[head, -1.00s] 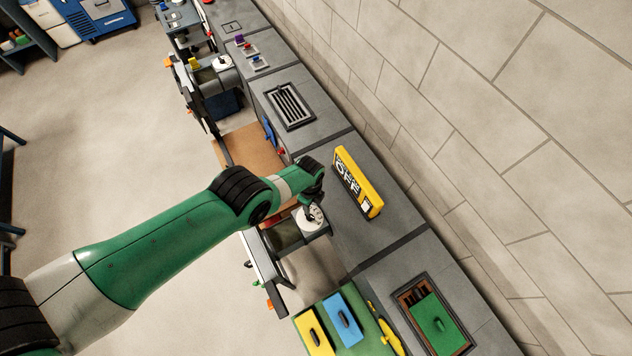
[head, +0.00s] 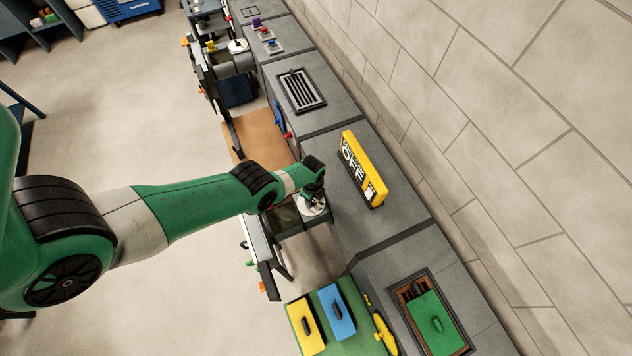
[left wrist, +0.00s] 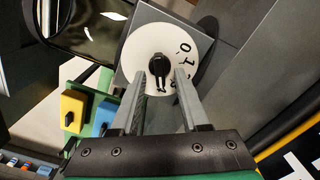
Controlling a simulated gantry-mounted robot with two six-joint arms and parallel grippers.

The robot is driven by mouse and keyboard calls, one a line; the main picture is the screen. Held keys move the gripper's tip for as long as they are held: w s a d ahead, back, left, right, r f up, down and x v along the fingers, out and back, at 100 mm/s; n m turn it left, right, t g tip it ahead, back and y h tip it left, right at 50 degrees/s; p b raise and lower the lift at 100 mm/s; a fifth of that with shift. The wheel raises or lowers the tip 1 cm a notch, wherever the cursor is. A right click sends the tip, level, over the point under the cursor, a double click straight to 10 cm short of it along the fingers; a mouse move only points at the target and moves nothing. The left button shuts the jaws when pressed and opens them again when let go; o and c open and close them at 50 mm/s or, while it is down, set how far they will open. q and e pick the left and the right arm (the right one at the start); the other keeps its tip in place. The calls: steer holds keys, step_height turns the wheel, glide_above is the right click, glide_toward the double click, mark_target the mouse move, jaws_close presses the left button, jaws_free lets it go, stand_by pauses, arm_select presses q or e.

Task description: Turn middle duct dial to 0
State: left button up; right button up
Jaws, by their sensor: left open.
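The dial is a white disc (left wrist: 137,50) with a black knob (left wrist: 159,66) at its centre, set on a grey plate. Printed digits 0 and 1 show on the disc's right side; further marks are partly hidden by the right finger. My left gripper (left wrist: 161,77) is open, its two grey fingers reaching toward the knob, one on each side. I cannot tell whether they touch it. In the head view my left gripper (head: 313,192) is over the white dial (head: 315,208), covering much of it.
A yellow OFF sign (head: 364,168) stands on the grey duct to the right of the gripper. Another white dial (head: 238,46) is farther back. A floor vent-like grille (head: 301,90) lies on the duct top. Yellow (head: 305,327) and blue (head: 336,311) blocks are in front.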

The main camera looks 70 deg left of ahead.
arm_select(q)
jaws_close()
